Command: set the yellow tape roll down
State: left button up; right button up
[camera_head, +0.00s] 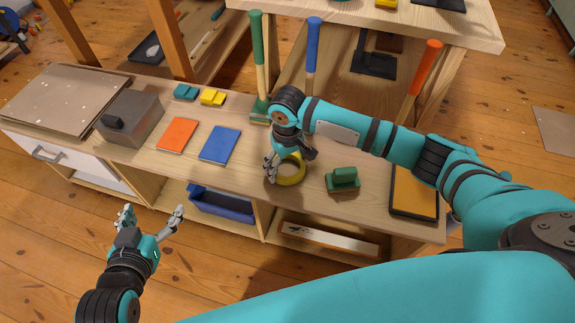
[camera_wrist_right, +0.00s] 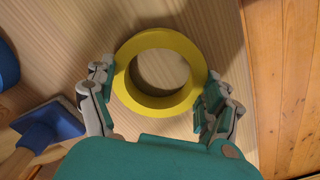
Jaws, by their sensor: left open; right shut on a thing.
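The yellow tape roll (camera_head: 292,171) is at the middle of the wooden bench top, between the fingers of my right gripper (camera_head: 288,170). In the right wrist view the yellow tape roll (camera_wrist_right: 128,92) shows as a ring seen from above, with bare wood through its hole. The fingers of my right gripper (camera_wrist_right: 158,110) are shut on its two sides. I cannot tell whether the roll touches the bench top. My left gripper (camera_head: 150,214) is open and empty, in front of the bench at the left.
A green block with a handle (camera_head: 343,180) stands right of the roll. A blue pad (camera_head: 220,145) and an orange pad (camera_head: 178,134) lie to the left. A yellow-faced tray (camera_head: 414,192) lies at the right end. Upright tool handles (camera_head: 257,50) stand behind. Bare wood lies in front.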

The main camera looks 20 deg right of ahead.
dwell(0.3)
jog(key=shift+f, duration=0.1)
jog(key=o, duration=1)
